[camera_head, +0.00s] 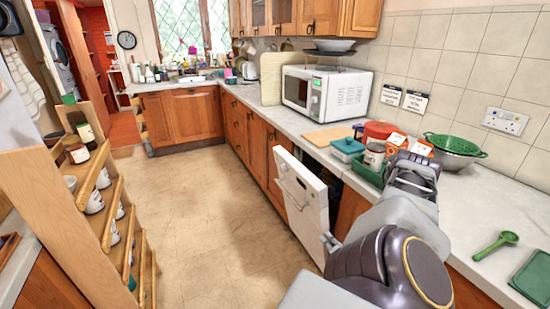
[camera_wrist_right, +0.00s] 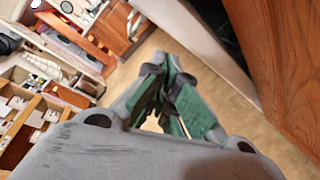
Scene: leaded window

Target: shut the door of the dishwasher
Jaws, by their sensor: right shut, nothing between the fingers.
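The white dishwasher door (camera_head: 302,205) stands partly open, tilted out from the counter front over the floor. A handle shows near its top edge, and a dark gap lies between it and the cabinets. My right gripper (camera_head: 330,242) shows small at the door's near edge, partly hidden behind my arm. In the right wrist view, the shut, empty fingers with green pads (camera_wrist_right: 168,88) lie just beside the white door (camera_wrist_right: 198,38), on its outer side. I cannot tell whether they touch it. The dark opening (camera_wrist_right: 240,25) shows beyond the door. My left gripper is out of view.
The counter (camera_head: 490,205) above carries a microwave (camera_head: 325,92), a green colander (camera_head: 455,148), boxes and a green scoop (camera_head: 495,243). A wooden shelf unit (camera_head: 60,205) stands at left. The floor (camera_head: 205,215) between is clear. A wooden cabinet front (camera_wrist_right: 285,60) stands close at right in the wrist view.

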